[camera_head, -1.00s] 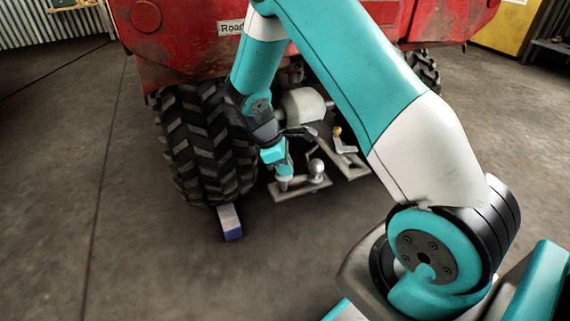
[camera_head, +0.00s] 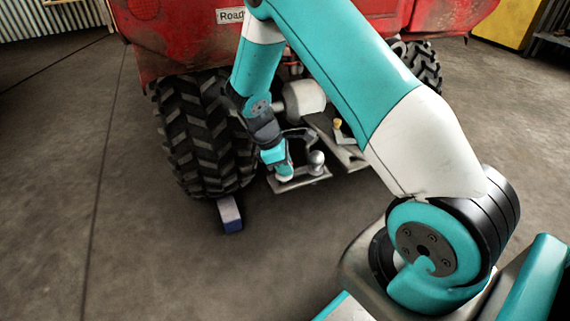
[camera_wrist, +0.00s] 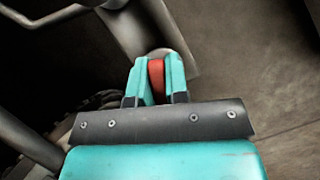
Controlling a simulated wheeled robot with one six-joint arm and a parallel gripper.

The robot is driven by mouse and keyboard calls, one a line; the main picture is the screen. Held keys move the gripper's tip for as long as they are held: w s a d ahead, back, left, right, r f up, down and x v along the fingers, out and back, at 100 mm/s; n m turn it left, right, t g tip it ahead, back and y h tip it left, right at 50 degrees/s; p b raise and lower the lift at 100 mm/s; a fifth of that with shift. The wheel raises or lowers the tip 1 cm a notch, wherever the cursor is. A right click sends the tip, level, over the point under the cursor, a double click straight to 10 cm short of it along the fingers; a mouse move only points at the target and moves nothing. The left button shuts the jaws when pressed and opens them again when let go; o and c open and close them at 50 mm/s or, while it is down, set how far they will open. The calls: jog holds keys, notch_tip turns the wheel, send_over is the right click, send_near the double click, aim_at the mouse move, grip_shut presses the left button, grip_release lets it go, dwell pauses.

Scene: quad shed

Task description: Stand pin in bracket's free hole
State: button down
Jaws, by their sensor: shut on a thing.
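The bracket is a flat grey plate (camera_head: 318,176) low behind the red vehicle, with a round grey ball (camera_head: 316,158) standing on it. My gripper (camera_head: 285,174) is at the plate's left part, left of the ball; I cannot tell whether it touches the plate. In the wrist view the teal fingers of my gripper (camera_wrist: 158,82) are shut on a red piece, the pin (camera_wrist: 157,78). A grey plate edge (camera_wrist: 183,62) shows just beyond the fingers. The pin's lower end and the free hole are hidden.
A big black tyre (camera_head: 203,140) stands close left of my gripper, with a white and blue block (camera_head: 230,214) at its foot. A second grey plate with a yellow-topped part (camera_head: 339,126) lies to the right. The floor in front is clear.

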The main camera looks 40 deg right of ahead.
jog(key=shift+f, duration=0.95)
jog(key=c, duration=1.1)
grip_release()
jog(key=shift+o, duration=0.2)
jog(key=s+a+r+m+t+y+p, duration=0.1)
jog(key=a+r+m+p, duration=0.1)
jog(key=r, duration=0.7)
jog(key=s+a+r+m+t+y+p, duration=0.1)
jog(key=a+r+m+t+p, duration=0.1)
jog(key=r, duration=0.6)
jog(key=s+a+r+y+p, duration=0.2)
jog(key=s+a+r+p, duration=0.2)
jog(key=s+a+r, duration=0.4)
jog(key=s+a+r+n+y+p, duration=0.1)
jog(key=s+a+r+y+p, duration=0.15)
jog(key=s+a+r, duration=0.55)
jog(key=s+a+r+y+p, duration=0.1)
jog(key=s+a+r+p, duration=0.3)
jog(key=r, duration=0.7)
notch_tip(320, 180, up, 35)
jog(key=d+p, duration=0.1)
jog(key=p, duration=3.5)
jog(key=shift+d+r+p, duration=0.15)
jog(key=shift+r+p, duration=0.05)
jog(key=shift+p, duration=0.15)
